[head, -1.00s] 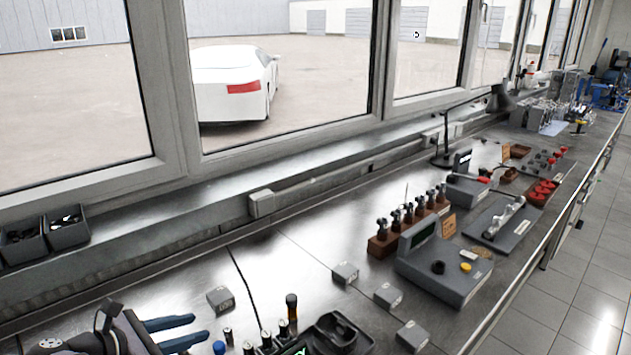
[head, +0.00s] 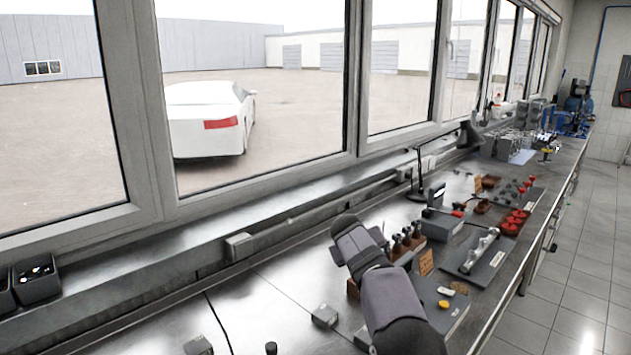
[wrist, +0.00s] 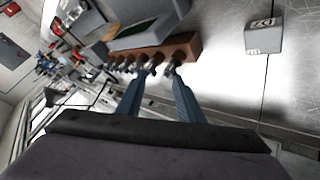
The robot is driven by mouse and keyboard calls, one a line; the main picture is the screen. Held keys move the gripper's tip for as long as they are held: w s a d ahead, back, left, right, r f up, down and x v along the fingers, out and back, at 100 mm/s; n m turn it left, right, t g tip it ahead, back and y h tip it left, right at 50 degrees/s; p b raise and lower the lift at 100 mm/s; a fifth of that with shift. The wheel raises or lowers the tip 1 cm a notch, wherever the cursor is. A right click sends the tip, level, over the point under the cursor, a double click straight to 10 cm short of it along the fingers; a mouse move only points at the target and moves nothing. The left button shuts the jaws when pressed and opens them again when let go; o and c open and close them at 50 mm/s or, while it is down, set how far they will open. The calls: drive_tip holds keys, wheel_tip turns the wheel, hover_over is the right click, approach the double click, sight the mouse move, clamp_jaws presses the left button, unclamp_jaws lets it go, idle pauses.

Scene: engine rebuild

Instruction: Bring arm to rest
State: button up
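My gripper (wrist: 157,76) shows in the wrist view with its two blue fingers spread apart and nothing visible between them. It is open. Its fingertips overlap the picture of the brown block (wrist: 190,47) with a row of metal parts; I cannot tell the distance between them. In the head view my grey arm (head: 385,290) reaches up from the lower edge over the bench. The fingers cannot be made out there. The arm partly hides the brown block (head: 353,289) and the grey device with a yellow button.
A small grey block (wrist: 264,37) stands on the metal bench, and a similar one (head: 325,316) shows in the head view. Further back are a grey tray (head: 473,258), red parts (head: 513,222) and a desk lamp (head: 417,178). Windows line the bench's far side.

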drive_tip(key=s+d+r+m+h, duration=0.1)
drive_tip(key=s+d+m, duration=0.3)
drive_tip(key=d, duration=0.8)
drive_tip(key=s+d+r+m+h, duration=0.1)
drive_tip(key=s+d+m, duration=0.1)
drive_tip(key=d+m, duration=0.75)
drive_tip(key=s+d+r+m+h, duration=0.1)
drive_tip(key=s+d+r+m, duration=0.2)
drive_tip(key=d, duration=1.1)
drive_tip(key=s+d+f+m, duration=0.2)
drive_tip(key=s+d+f, duration=0.1)
drive_tip(key=s+f, duration=0.2)
drive_tip(key=s+a+f+n+g+y+b, duration=0.2)
drive_tip(key=s+a+f+n+g+y, duration=0.3)
drive_tip(key=s+a+f, duration=1.3)
drive_tip(key=s+a+r+n+g+y+p, duration=0.1)
drive_tip(key=s+a+n+g, duration=0.2)
drive_tip(key=s+a+n, duration=0.7)
drive_tip(key=s+a, duration=0.7)
drive_tip(key=a, duration=0.2)
drive_tip(key=shift+s+r+g, duration=0.3)
drive_tip(key=shift+r, duration=0.05)
drive_tip(key=shift+n, duration=0.25)
